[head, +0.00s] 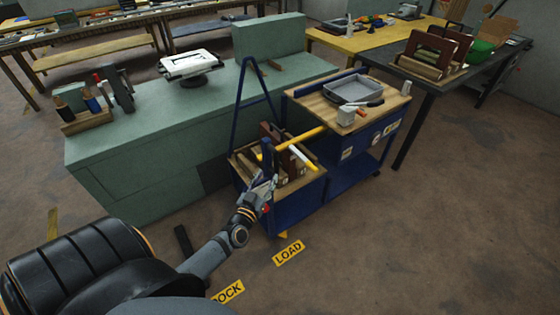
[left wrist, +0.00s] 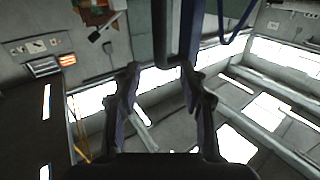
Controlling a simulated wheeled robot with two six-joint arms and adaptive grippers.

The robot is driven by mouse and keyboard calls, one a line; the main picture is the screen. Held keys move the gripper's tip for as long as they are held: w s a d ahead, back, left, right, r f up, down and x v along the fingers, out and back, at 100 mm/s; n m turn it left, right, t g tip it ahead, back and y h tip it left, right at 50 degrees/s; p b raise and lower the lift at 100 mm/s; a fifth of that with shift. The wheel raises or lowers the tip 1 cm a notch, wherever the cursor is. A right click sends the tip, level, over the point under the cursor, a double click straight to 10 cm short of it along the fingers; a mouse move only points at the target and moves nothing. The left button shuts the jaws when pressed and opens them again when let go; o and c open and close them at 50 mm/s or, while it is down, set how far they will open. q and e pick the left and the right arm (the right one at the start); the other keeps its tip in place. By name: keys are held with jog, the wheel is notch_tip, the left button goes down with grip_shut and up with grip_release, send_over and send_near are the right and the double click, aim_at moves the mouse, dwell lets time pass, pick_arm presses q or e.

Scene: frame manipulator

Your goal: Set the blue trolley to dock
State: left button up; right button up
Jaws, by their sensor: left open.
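The blue trolley (head: 296,208) stands on the floor in the middle of the head view, beside the green bench.
The green bench (head: 130,165) runs behind and left of the trolley, with a white device (head: 189,65) and a tool rack on it. A dark table (head: 429,75) stands to the right. The floor at lower right is clear.

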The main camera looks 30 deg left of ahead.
aim_at(275, 163)
pick_arm(q)
jog(key=w, duration=0.3)
jog(key=w+a+b, duration=0.1)
jog(key=w, duration=0.5)
jog(key=shift+a+f, duration=0.15)
jog(key=shift+a, duration=0.25)
jog(key=shift+w, duration=0.2)
grip_shut()
jog(key=shift+w, duration=0.1)
